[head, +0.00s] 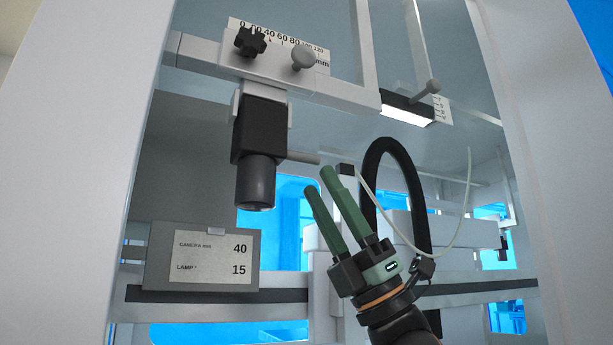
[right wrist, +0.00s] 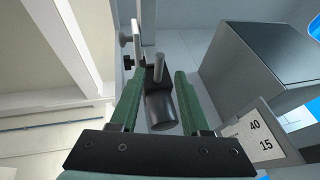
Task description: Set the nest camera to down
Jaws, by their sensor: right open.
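The nest camera (head: 258,130) is a black box with a dark grey cylindrical lens hanging from a slide bracket, and its lens points down. A grey peg (head: 303,158) sticks out from its side towards the right. My right gripper (head: 316,180) has green fingers, is open and empty, and is below and right of the camera. In the right wrist view the camera's lens (right wrist: 161,112) and the peg (right wrist: 159,68) show in the gap between the fingers; I cannot tell the distance. My left gripper is not in view.
The bracket rail carries a millimetre scale (head: 310,57), a black star knob (head: 250,41) and a grey knob (head: 303,57). A lit lamp bar (head: 407,112) is at upper right. A card (head: 213,258) reads camera 40 mm, lamp 15. White frame posts flank the opening.

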